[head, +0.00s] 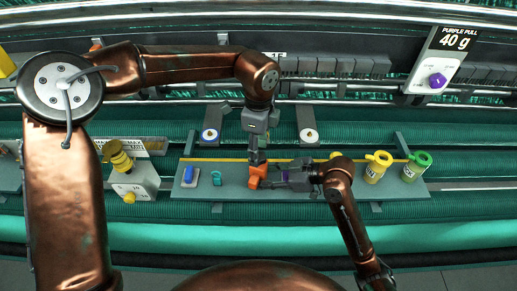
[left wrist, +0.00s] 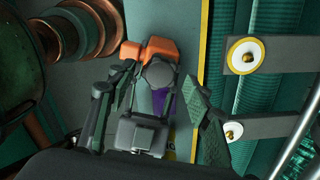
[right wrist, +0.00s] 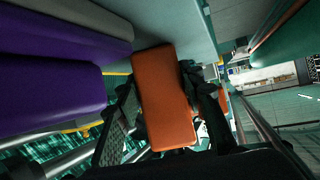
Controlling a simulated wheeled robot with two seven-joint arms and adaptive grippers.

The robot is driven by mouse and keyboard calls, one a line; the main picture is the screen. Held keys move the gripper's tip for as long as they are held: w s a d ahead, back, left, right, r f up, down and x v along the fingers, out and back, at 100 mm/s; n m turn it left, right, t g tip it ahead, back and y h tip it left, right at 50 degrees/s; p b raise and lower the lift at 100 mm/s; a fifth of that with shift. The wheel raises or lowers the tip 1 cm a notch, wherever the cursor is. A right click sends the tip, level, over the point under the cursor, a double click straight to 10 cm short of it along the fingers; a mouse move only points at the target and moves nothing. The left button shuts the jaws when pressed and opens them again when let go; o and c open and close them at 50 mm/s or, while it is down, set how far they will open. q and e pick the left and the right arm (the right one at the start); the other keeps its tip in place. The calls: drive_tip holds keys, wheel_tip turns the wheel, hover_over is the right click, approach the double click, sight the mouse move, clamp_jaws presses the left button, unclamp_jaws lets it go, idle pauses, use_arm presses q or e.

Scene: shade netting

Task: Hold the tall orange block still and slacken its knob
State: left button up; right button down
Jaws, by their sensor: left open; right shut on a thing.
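The orange block (head: 256,170) stands on the grey shelf in the head view. It fills the middle of the right wrist view (right wrist: 165,98). My right gripper (head: 270,183) reaches in from the right, its fingers on both sides of the block and shut on it. My left gripper (head: 257,157) points down right above the block. In the left wrist view its fingers are spread apart (left wrist: 162,82). Between them a dark round piece (left wrist: 158,74), which looks like the knob, shows beside the orange top (left wrist: 148,49). I cannot tell whether the fingers touch it.
The grey shelf (head: 235,187) also carries a blue piece (head: 188,174), a teal piece (head: 216,178), a yellow container (head: 377,166) and a green one (head: 417,165). A purple block (right wrist: 45,95) is close to my right gripper. Rails run behind.

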use_arm(q)
drive_tip(key=shift+f, duration=0.15)
drive_tip(key=shift+f, duration=1.15)
clamp_jaws()
